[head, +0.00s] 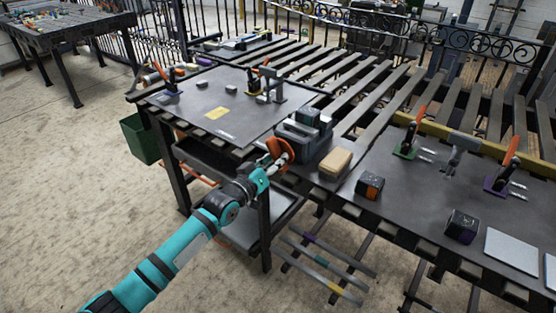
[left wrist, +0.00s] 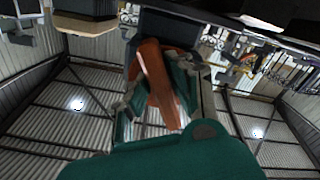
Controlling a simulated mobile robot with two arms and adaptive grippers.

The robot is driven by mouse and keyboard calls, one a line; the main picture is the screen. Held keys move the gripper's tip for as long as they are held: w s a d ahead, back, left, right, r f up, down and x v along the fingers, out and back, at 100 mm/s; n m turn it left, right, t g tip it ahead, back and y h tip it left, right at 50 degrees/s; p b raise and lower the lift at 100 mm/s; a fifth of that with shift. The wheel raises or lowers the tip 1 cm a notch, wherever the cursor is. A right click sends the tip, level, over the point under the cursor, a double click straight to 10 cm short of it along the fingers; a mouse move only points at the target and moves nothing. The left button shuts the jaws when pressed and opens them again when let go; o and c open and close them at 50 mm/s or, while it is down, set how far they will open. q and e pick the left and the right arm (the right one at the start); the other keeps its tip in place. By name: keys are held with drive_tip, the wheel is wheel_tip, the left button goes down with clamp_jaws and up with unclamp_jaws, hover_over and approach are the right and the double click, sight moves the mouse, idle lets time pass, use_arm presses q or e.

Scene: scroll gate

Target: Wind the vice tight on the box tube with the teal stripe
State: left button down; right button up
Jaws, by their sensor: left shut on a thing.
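The dark vice (head: 300,138) stands at the near right corner of the raised plate. A dark block with a teal-green mark, seemingly the box tube (head: 308,115), sits upright in the top of the vice; how tightly the jaws meet it cannot be told. My left gripper (head: 277,155) is at the near side of the vice, shut on its orange-brown handle (head: 284,148). In the left wrist view the handle (left wrist: 158,85) lies slanted between the fingers of my left gripper (left wrist: 155,105). My right gripper is not in view.
A tan block (head: 336,162), an orange-marked dark block (head: 370,186) and a purple-marked one (head: 462,226) stand right of the vice. Orange-handled clamps (head: 410,137) stand farther right. A green bin (head: 140,139) hangs at the left.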

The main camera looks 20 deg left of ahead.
use_arm(q)
drive_tip(key=shift+s+f, duration=0.1)
drive_tip(key=shift+f, duration=0.3)
drive_tip(key=c, duration=1.5)
unclamp_jaws()
drive_tip(key=shift+o, duration=1.3)
drive_tip(key=shift+r, duration=0.25)
drive_tip(key=v, duration=1.2)
drive_tip(key=shift+r, duration=0.1)
